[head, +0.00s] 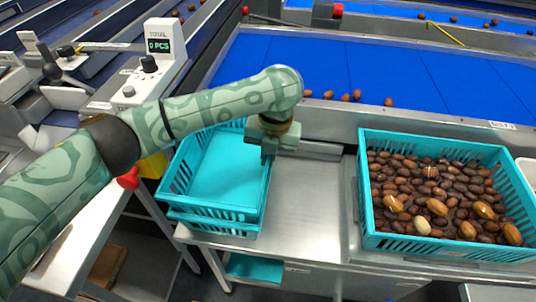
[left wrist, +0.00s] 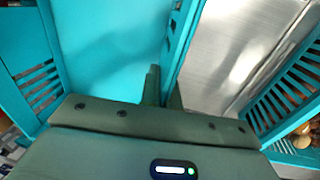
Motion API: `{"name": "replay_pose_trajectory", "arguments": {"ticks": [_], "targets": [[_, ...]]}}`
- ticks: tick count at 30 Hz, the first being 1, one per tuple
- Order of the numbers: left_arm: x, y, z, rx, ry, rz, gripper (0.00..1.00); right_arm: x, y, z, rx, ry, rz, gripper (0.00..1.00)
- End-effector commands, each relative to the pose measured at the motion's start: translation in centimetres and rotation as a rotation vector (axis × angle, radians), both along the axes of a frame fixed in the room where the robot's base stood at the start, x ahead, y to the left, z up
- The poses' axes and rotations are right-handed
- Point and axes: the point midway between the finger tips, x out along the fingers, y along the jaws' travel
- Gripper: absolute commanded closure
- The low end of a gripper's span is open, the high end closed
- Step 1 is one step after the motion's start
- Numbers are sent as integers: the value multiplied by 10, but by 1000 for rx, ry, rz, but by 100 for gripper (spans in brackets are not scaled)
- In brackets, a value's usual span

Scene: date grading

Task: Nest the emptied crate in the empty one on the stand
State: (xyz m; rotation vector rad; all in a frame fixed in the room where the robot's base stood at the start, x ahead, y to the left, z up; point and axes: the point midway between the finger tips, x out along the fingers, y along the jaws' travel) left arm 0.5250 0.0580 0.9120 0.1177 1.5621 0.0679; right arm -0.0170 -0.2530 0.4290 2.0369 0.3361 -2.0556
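An empty turquoise crate (head: 210,207) is at the left end of the metal stand. It sits in or just over a second turquoise crate (head: 215,227), whose rim and slatted side show below it. How deep it sits is hard to tell. My left gripper (head: 268,152) is at the upper crate's right wall. In the left wrist view its fingers (left wrist: 162,92) lie on either side of the crate's wall (left wrist: 182,40), close against it, with the crate's bare floor to the left. My right gripper is not in view.
A turquoise crate full of dates (head: 450,250) stands to the right on the metal surface (head: 310,200), with bare metal between. Behind is a blue conveyor (head: 400,70) with several dates. A counter display (head: 160,46) and a red knob (head: 128,179) are at the left.

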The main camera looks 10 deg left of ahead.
Motion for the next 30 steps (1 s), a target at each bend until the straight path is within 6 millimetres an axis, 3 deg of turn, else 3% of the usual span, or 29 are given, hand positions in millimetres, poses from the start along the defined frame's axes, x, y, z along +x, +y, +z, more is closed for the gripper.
{"name": "replay_pose_trajectory", "arguments": {"ticks": [14,18,30], "targets": [[0,0,-11,0,0,-1,100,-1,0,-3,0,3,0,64],[0,0,-11,-1,0,0,71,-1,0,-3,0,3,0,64],[0,0,-11,-1,1,0,71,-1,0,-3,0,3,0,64]]}}
